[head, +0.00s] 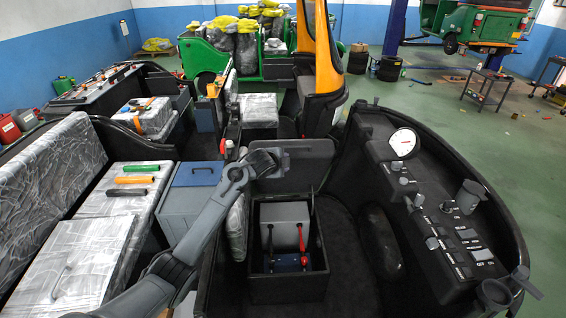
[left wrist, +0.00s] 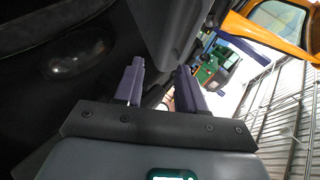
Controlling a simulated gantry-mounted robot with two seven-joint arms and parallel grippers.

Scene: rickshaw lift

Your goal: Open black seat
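The black seat's lid (head: 306,157) stands raised at the back of a black box (head: 288,290) in the middle of the head view. The box is open at the top. My right gripper is in neither view.
A curved dashboard (head: 440,215) with a gauge (head: 403,141) and several switches stands right of the box. Plastic-wrapped seats (head: 60,175) and a grey-blue box (head: 190,200) lie left. An orange pillar (head: 325,75) rises behind the lid.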

